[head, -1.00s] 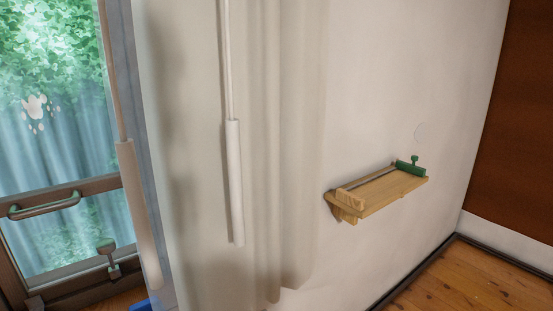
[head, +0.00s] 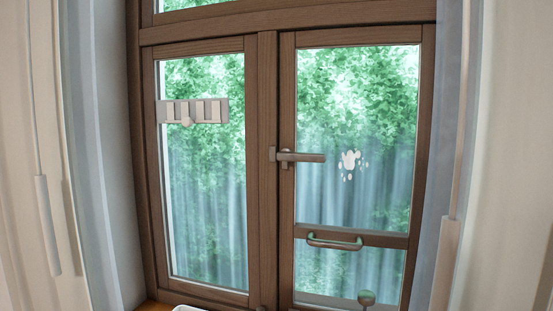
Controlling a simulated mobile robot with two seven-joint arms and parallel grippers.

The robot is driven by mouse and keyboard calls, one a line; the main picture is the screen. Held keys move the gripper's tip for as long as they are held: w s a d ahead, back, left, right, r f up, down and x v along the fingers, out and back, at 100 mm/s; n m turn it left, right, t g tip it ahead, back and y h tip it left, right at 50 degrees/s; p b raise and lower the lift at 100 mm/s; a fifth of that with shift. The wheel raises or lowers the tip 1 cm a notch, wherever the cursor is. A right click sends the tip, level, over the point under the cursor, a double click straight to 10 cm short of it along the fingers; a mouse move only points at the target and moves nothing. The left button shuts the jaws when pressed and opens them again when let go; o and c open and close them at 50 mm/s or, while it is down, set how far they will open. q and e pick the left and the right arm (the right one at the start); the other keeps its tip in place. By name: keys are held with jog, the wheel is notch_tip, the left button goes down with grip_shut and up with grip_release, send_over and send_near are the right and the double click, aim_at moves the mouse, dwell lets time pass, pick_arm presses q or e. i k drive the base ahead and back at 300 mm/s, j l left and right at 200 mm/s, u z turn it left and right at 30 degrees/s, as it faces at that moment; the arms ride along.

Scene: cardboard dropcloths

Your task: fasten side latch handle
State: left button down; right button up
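A two-panel brown wooden window or glazed door (head: 268,100) fills the middle of the head view. A grey lever handle (head: 300,157) sits where its two panels meet; the lever lies level and points right. A greenish bar handle (head: 335,242) is fixed to the right panel's lower cross rail. I cannot tell which of these is the side latch handle. Both panels look closed in the frame. Neither of my grippers is in view.
A pale plate with several slots (head: 194,111) is on the left pane. A white paw-shaped mark (head: 350,161) is on the right pane. Pale curtains with hanging rods (head: 47,225) flank both sides. A white rim (head: 190,308) shows at bottom left.

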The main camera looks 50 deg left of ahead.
aim_at(286, 154)
jog(key=u, duration=1.3)
jog(key=j+u, duration=0.15)
jog(key=j, duration=0.6)
